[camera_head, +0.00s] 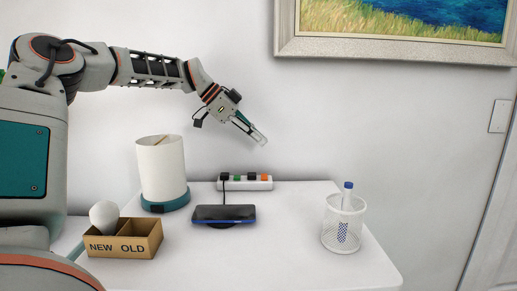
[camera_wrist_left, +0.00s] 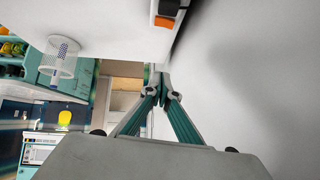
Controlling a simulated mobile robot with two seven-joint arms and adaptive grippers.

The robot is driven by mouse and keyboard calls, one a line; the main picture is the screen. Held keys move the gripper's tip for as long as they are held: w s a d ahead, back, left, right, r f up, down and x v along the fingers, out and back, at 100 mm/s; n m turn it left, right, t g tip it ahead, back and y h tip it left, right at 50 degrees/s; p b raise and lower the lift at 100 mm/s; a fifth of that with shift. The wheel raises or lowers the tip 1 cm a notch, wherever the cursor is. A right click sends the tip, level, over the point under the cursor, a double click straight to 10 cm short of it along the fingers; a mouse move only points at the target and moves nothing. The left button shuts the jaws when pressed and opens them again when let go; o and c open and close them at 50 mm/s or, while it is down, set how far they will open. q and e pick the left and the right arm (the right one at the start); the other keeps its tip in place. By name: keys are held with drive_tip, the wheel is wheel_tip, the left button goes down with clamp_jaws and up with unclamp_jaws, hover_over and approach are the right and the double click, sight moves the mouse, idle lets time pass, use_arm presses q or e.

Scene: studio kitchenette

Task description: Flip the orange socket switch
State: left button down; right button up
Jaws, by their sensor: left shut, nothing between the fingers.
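A white power strip (camera_head: 245,185) lies at the back of the white table, against the wall. Its orange switch (camera_head: 265,178) is near the right end, with dark and green ones to its left. My left gripper (camera_head: 261,141) is shut and empty, in the air above the strip's right end, pointing down and to the right. In the left wrist view, the orange switch (camera_wrist_left: 164,21) shows at the top edge on the cut-off strip, apart from my fingertips (camera_wrist_left: 162,92). Which way the switch is tipped is too small to tell. My right gripper is out of view.
A phone on a stand (camera_head: 224,214) is in front of the strip. A lamp (camera_head: 161,171) stands to the left, a cardboard box (camera_head: 136,245) with a bulb in front of it. A mesh pen cup (camera_head: 342,232) stands right. The wall is close behind.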

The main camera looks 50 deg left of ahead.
sight(264, 177)
use_arm(q)
drive_tip(key=shift+r, duration=0.1)
drive_tip(key=s+a+r, duration=0.1)
drive_tip(key=s+a, duration=0.3)
drive_tip(key=s, duration=0.1)
drive_tip(key=shift+s+a+r+b, duration=0.15)
drive_tip(key=shift+s+a+b, duration=0.05)
drive_tip(key=shift+b, duration=0.1)
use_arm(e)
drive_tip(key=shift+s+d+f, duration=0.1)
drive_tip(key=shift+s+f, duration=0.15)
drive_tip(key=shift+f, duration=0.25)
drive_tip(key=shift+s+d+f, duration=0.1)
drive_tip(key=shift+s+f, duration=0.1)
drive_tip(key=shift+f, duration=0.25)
